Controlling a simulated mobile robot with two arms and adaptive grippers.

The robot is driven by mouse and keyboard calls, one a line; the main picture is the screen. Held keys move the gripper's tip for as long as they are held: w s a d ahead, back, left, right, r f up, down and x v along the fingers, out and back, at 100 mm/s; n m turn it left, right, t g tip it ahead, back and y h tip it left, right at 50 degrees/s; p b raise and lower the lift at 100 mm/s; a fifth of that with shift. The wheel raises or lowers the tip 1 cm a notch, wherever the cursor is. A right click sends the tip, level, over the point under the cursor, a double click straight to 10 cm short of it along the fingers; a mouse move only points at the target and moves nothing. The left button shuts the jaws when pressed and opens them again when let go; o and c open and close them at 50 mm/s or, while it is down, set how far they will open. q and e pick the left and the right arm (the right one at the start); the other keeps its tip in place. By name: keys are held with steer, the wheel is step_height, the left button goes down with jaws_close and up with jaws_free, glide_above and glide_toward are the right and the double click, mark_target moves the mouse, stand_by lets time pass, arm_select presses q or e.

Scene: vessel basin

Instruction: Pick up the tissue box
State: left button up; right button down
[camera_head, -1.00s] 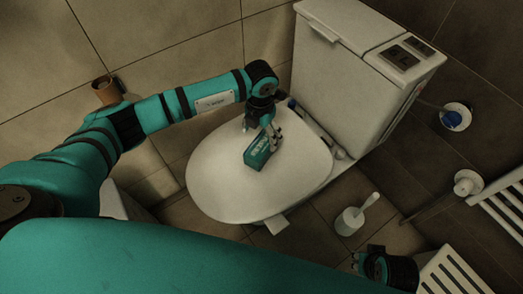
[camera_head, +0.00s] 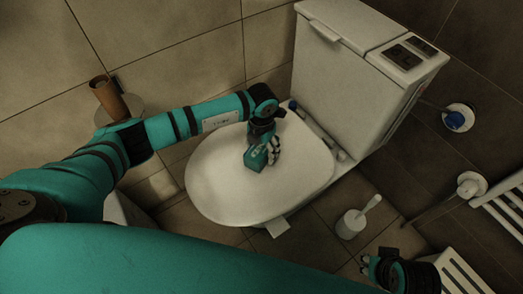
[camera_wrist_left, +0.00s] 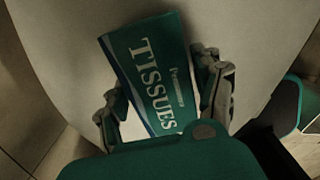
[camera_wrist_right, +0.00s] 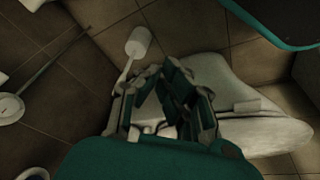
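The green tissue box (camera_head: 255,159) lies on the closed white toilet lid (camera_head: 215,180). White "TISSUES" lettering on the box (camera_wrist_left: 150,75) faces up in the left wrist view. My left gripper (camera_head: 265,152) is down over the box and hides part of it in the head view. In the left wrist view its fingers (camera_wrist_left: 165,105) stand on either side of the box, with a visible gap at the left finger, so it is open around the box. My right gripper (camera_head: 369,268) is open and empty at the lower right, away from the box; its spread fingers also show in the right wrist view (camera_wrist_right: 163,105).
The toilet tank (camera_head: 345,75) rises behind the lid. A slatted white rack (camera_head: 460,272) is near my right gripper. A brown roll (camera_head: 107,98) stands at the left.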

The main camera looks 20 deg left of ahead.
arm_select(q)
steer(key=shift+r, duration=0.1)
steer(key=c, duration=1)
